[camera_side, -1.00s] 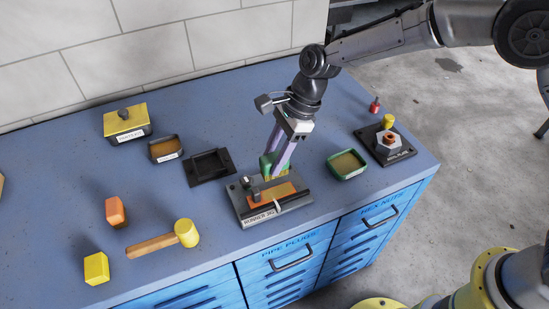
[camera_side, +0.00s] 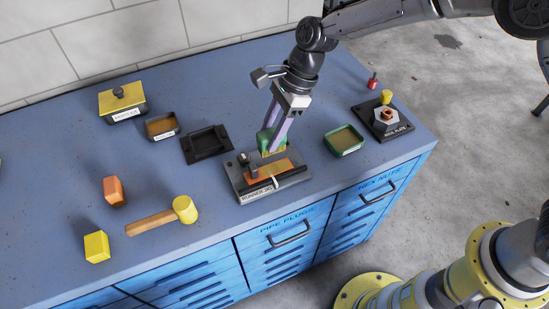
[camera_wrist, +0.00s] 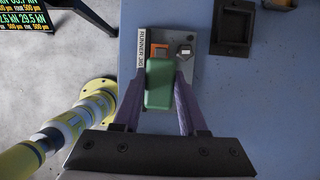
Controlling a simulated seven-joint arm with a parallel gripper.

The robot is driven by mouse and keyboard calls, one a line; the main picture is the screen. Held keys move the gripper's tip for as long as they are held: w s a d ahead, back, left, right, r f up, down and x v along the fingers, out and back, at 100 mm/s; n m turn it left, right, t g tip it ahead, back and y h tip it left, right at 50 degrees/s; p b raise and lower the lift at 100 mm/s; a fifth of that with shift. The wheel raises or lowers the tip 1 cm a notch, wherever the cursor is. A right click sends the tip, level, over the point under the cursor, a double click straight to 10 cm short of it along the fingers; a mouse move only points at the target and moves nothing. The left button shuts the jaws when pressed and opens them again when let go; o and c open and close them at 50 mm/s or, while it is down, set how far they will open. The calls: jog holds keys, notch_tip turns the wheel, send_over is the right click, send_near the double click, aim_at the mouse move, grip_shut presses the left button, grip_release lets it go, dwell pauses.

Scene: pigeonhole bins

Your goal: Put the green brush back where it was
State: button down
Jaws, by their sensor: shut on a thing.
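The green brush (camera_side: 264,138) is held in my gripper (camera_side: 273,147), above the back part of the fixture labelled RUNNER (camera_side: 290,178). Pale bristles show under its green body in the side view. In the wrist view the green brush (camera_wrist: 168,85) lies between the two purple fingers of my gripper (camera_wrist: 160,100) and covers part of the fixture (camera_wrist: 141,60). The fixture has an orange strip (camera_side: 278,168) on top. I cannot tell whether the bristles touch it.
An empty black tray (camera_side: 208,144) lies left of the fixture and a green-rimmed tray (camera_side: 345,140) to its right. A black plate with a nut (camera_side: 384,122), a brown tray (camera_side: 162,127), a yellow-lidded box (camera_side: 122,101), a mallet (camera_side: 162,217) and orange and yellow blocks stand around.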

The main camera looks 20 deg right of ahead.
jog(key=shift+w+r+m, duration=0.15)
jog(key=shift+w+m, duration=0.3)
jog(key=shift+m, duration=0.15)
jog(key=w+d+f+m+t+h, duration=0.1)
jog(key=w+d+m+t, duration=0.2)
jog(key=w+d+m, duration=0.4)
jog(key=w+d, duration=0.7)
jog(key=d, duration=0.1)
jog(key=shift+w+f+m, duration=0.15)
jog(key=shift+f+m, duration=0.15)
jog(key=shift+f, duration=0.1)
jog(key=shift+f, duration=0.1)
jog(key=shift+f, duration=3.95)
jog(key=shift+f, duration=0.4)
jog(key=c, duration=0.8)
grip_release()
jog(key=shift+o, duration=0.2)
